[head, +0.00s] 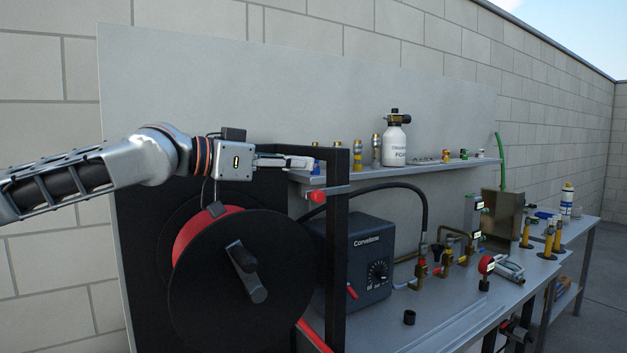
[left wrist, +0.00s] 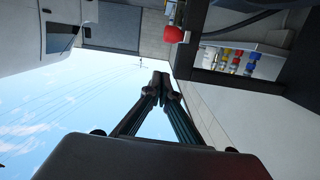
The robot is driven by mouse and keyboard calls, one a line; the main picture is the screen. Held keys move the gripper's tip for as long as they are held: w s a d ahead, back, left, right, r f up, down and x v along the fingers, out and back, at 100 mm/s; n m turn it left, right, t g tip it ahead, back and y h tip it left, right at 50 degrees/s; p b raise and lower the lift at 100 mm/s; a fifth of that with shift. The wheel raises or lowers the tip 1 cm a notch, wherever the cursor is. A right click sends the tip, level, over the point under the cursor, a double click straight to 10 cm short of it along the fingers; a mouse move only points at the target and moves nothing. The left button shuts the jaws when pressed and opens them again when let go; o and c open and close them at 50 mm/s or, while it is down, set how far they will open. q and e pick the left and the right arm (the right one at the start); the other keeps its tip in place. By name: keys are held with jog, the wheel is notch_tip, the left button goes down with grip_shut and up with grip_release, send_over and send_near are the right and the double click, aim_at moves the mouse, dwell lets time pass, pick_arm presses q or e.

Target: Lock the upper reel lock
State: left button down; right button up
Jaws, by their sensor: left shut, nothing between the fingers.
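The upper reel lock appears as a red knob (head: 317,197) with a short grey bar, on the front post of the black reel frame (head: 337,240). The red knob also shows in the left wrist view (left wrist: 174,34). The reel (head: 215,290) has a black disc, a crank handle and red hose wound behind it. My left gripper (head: 308,163) is shut and empty, pointing right, a little above the knob and apart from it in the picture. Its closed fingertips show in the left wrist view (left wrist: 161,80). My right gripper is not in view.
A dark control box (head: 353,258) with a dial stands behind the frame on the metal bench (head: 385,325). A shelf (head: 390,172) behind carries brass fittings and a white bottle (head: 395,140). A small red-tipped part (head: 352,291) shows lower by the post.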

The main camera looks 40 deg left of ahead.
aim_at(314, 197)
pick_arm(q)
jog(key=shift+b+x, duration=0.5)
jog(key=shift+x, duration=2.1)
jog(key=shift+s+a+f+b, duration=0.15)
jog(key=shift+s+f+b, duration=0.15)
jog(key=shift+f, duration=0.2)
jog(key=shift+s+a+f+b, duration=0.15)
jog(key=shift+f+b, duration=0.1)
jog(key=shift+f, duration=0.3)
jog(key=shift+s+a+f, duration=0.25)
jog(key=shift+s+f, duration=0.05)
jog(key=shift+f, duration=0.45)
jog(key=shift+s, duration=0.1)
